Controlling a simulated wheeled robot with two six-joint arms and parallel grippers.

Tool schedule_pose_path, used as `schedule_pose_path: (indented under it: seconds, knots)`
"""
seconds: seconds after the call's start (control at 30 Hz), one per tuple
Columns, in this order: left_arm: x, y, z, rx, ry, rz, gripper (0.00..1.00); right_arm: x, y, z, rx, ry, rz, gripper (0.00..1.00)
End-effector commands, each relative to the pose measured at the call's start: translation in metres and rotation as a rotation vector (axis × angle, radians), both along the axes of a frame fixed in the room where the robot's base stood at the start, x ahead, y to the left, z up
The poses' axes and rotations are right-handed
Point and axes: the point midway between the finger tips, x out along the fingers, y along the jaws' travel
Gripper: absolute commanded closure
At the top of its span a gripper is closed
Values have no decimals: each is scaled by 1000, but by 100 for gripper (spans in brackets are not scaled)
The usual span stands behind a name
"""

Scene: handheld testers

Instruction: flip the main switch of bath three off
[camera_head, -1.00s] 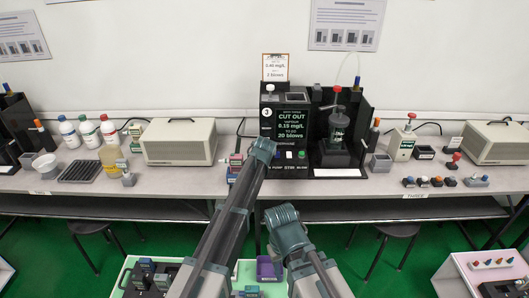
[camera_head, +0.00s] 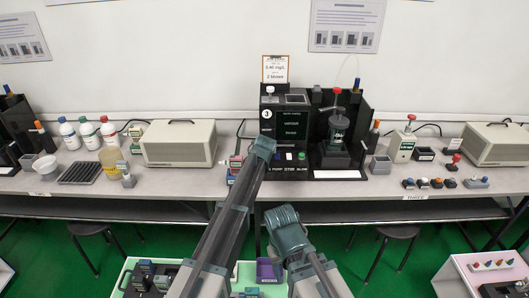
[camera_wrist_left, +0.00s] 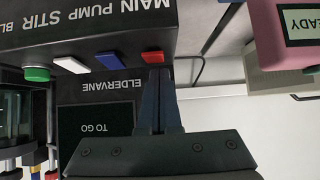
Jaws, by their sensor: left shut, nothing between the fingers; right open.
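Bath three is the black tester marked 3 (camera_head: 267,127), at the back middle of the bench. Its dark display (camera_head: 292,126) shows only labels, no readings. In the left wrist view, which is upside down, the red main switch (camera_wrist_left: 153,57) sits on the front panel under the word MAIN, beside the blue, white and green controls. My left gripper (camera_wrist_left: 158,75) is shut and empty, its fingertips right at the red switch; whether they touch is unclear. In the head view my left arm hides the switch. My right gripper (camera_head: 284,225) is low in front of the bench; its fingertips are hard to make out.
A beige box (camera_head: 180,143) and several bottles stand left of bath three. A cream handheld tester (camera_head: 402,146) and several coloured knobs stand to the right. A green-topped tray (camera_head: 245,272) with a purple bin (camera_head: 268,270) is below my arms.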

Motion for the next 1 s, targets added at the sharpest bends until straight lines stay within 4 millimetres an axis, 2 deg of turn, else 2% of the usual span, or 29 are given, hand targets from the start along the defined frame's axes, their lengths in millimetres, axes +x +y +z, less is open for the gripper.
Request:
schedule_pose_path:
  seconds: [0.37,0.57,0.9,1.0]
  knots:
    - [1,0,1,0,-1,0,100,0,0,1,0,0,0,50]
    - [2,1,9,0,-1,0,100,0,0,9,0,0,0,50]
    - [7,9,50,0,-1,1,100,0,0,50,0,0,-1,50]
    - [-10,9,66,0,-1,0,100,0,0,66,0,0,-1,50]
